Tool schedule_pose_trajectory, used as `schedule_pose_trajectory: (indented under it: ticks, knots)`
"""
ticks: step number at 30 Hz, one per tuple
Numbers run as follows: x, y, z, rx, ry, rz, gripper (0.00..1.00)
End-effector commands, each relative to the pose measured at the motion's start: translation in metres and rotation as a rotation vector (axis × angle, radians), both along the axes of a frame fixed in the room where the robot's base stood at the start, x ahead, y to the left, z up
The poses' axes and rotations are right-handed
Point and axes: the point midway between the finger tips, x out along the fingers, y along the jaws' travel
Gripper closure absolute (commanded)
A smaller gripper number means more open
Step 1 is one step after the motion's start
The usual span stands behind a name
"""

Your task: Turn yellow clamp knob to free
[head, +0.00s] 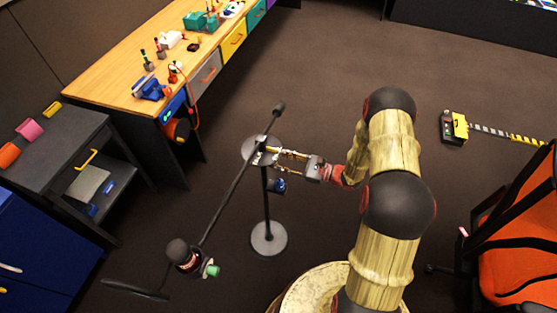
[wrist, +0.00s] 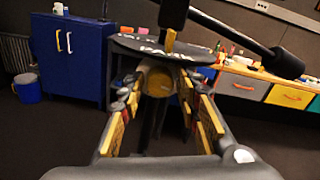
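The yellow clamp knob (wrist: 158,80) shows in the wrist view as a rounded yellow body under a dark disc (wrist: 130,45). The disc carries white lettering, not clearly legible, and a yellow mark (wrist: 171,40) stands at it. My gripper (wrist: 160,84) has its fingers spread, one on each side of the knob; I cannot tell whether they touch it. In the head view my gripper (head: 274,154) reaches in from the right to the grey disc (head: 252,146) at the top of the stand. The knob itself is hard to make out there.
A long dark boom (head: 236,186) crosses the stand, with a dark head and green knob (head: 213,271) at its lower end. The round stand base (head: 268,239) is on the floor. A wooden workbench (head: 125,72) and dark cart (head: 60,145) stand left. An orange chair (head: 520,250) is right.

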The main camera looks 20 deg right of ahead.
Motion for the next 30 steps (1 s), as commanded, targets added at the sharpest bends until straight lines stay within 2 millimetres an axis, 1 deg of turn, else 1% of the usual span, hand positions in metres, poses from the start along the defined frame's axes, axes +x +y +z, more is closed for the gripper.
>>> schedule_pose_trajectory:
  ticks: [6, 23, 30]
  knots:
    - [0.0002, 0.0001, 0.0, 0.0, 0.0, 0.0, 0.67]
    - [0.0001, -0.0001, 0.0001, 0.0, 0.0, 0.0, 0.99]
    - [0.0001, -0.0001, 0.0002, 0.009, 0.012, 0.0, 1.0]
